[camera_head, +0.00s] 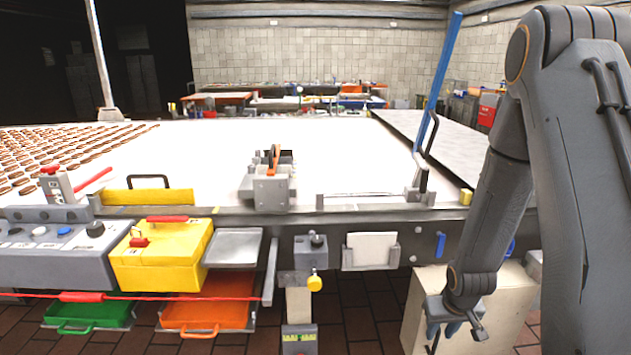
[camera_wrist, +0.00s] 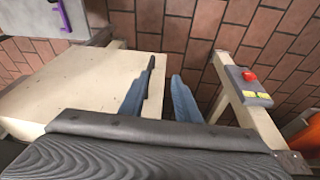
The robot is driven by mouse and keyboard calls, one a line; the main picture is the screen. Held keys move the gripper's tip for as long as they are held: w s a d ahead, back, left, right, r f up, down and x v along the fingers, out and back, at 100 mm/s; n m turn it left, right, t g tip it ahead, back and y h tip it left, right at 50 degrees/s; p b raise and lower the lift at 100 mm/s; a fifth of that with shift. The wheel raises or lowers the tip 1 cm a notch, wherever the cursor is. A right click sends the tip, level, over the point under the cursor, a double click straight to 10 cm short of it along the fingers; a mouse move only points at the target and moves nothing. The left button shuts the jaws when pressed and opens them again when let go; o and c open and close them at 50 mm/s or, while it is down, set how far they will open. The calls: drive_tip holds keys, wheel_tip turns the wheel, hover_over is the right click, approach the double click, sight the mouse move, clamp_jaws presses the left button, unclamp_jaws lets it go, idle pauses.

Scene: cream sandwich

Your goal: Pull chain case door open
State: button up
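A cream box (camera_head: 510,310), which may be the chain case, stands on the floor under the right end of the conveyor frame. It also shows at left in the wrist view (camera_wrist: 75,85). I cannot make out a door edge on it. In the wrist view a purple handle (camera_wrist: 63,15) sits on a grey part at the top left, beyond the box. My gripper (camera_head: 452,330) points down in front of the box. In the wrist view my gripper's (camera_wrist: 164,72) two blue-grey fingers are apart with nothing between them.
The conveyor frame (camera_head: 335,217) runs above. A yellow box (camera_head: 165,255), a green tray (camera_head: 88,316) and an orange tray (camera_head: 208,312) are at left. Brick floor (camera_wrist: 190,35) is clear beyond the fingers.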

drive_tip(key=s+a+r+g, duration=0.2)
drive_tip(key=s+a+r, duration=0.5)
drive_tip(key=s+r, duration=0.25)
drive_tip(key=s+a+r+g, duration=0.1)
drive_tip(key=s+a+r, duration=0.65)
drive_tip(key=r, duration=0.35)
drive_tip(key=m+t+b, duration=0.2)
drive_tip(key=t+b, duration=0.1)
drive_tip(key=t, duration=0.1)
hover_over(437, 341)
drive_tip(key=s, duration=0.2)
wheel_tip(437, 341, down, 25)
drive_tip(key=shift+x, duration=3.8)
drive_tip(key=shift+a, duration=0.15)
clamp_jaws()
